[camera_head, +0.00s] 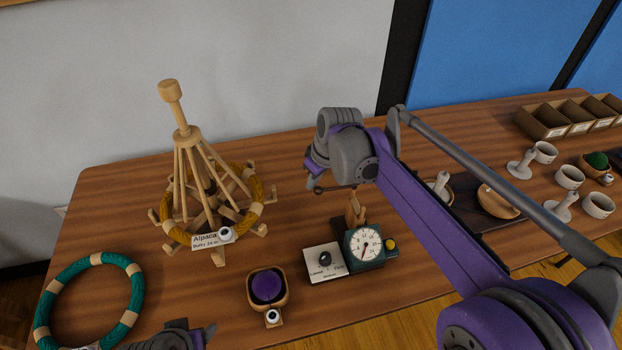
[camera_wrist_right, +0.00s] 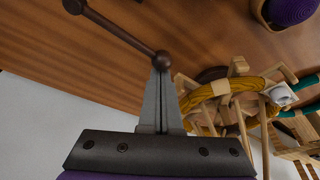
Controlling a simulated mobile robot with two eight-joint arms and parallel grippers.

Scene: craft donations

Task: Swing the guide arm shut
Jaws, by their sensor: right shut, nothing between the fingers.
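The guide arm is a thin dark rod with a ball at its end (camera_head: 318,190), just below my right gripper (camera_head: 311,172). In the right wrist view the guide arm (camera_wrist_right: 118,32) runs from the upper left to its ball end at the fingertips. My right gripper (camera_wrist_right: 160,68) is shut and empty, its tips at or very near the ball; I cannot tell whether they touch. The guide arm's other end is partly hidden behind my right arm in the head view. My left gripper (camera_head: 185,338) shows only in part at the bottom edge.
A wooden yarn swift (camera_head: 190,155) with a yellow skein stands left. A green ring skein (camera_head: 45,315) lies front left. Cups and an open box (camera_head: 545,123) are right.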

